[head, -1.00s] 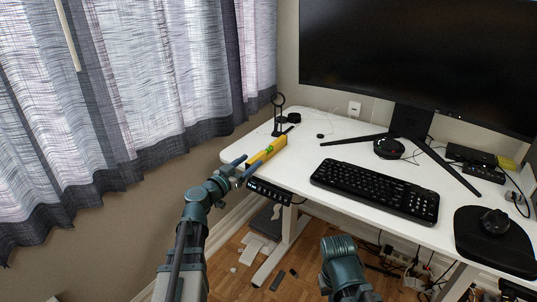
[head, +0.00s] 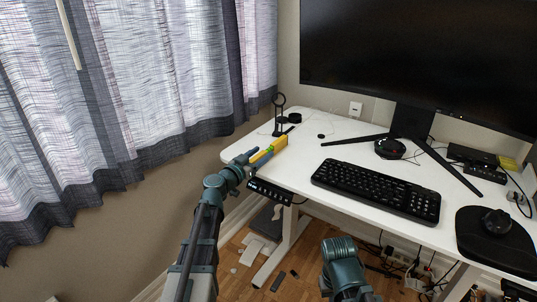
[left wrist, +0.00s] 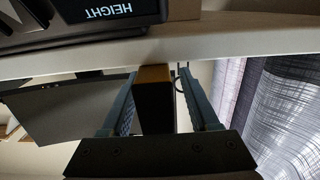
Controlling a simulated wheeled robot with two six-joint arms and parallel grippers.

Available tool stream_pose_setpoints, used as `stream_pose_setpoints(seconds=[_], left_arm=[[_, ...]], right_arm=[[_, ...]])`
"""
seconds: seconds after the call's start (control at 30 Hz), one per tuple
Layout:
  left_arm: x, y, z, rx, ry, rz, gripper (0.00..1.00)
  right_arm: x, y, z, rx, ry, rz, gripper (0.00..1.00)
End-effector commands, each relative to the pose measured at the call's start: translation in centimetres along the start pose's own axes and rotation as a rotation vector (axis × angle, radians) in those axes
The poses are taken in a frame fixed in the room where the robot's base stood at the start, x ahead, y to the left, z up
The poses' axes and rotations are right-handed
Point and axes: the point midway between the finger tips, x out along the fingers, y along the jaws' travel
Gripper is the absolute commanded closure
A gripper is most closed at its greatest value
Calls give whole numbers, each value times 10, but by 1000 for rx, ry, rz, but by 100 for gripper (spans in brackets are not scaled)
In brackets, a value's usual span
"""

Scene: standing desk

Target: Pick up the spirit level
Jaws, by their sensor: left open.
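The yellow spirit level (head: 274,147), with a green vial patch, lies near the left front corner of the white desk, and its near end reaches the desk's front edge. My left gripper (head: 254,157) is open at that near end, with one finger on each side.
The white desk (head: 330,137) holds a black keyboard (head: 376,188), a monitor (head: 420,62) and a mouse (head: 496,222) on a pad. A black stand (head: 278,115) is just behind the level. The desk's height control panel (head: 270,191) hangs under the front edge, close to my left gripper.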

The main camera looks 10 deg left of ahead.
Motion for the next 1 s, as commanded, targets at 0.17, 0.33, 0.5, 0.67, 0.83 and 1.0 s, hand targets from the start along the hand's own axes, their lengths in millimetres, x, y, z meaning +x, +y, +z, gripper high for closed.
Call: stream_pose_setpoints(seconds=[0.17,0.33,0.5,0.67,0.83,1.0], left_arm=[[-1,0,0,0,0,0,57],[-1,0,0,0,0,0,87],[-1,0,0,0,0,0,100],[-1,0,0,0,0,0,100],[-1,0,0,0,0,0,100],[-1,0,-3,0,0,1,100]], right_arm=[[0,0,0,0,0,0,100],[0,0,0,0,0,0,100],[0,0,0,0,0,0,100],[0,0,0,0,0,0,100],[0,0,0,0,0,0,100],[-3,0,0,0,0,0,100]])
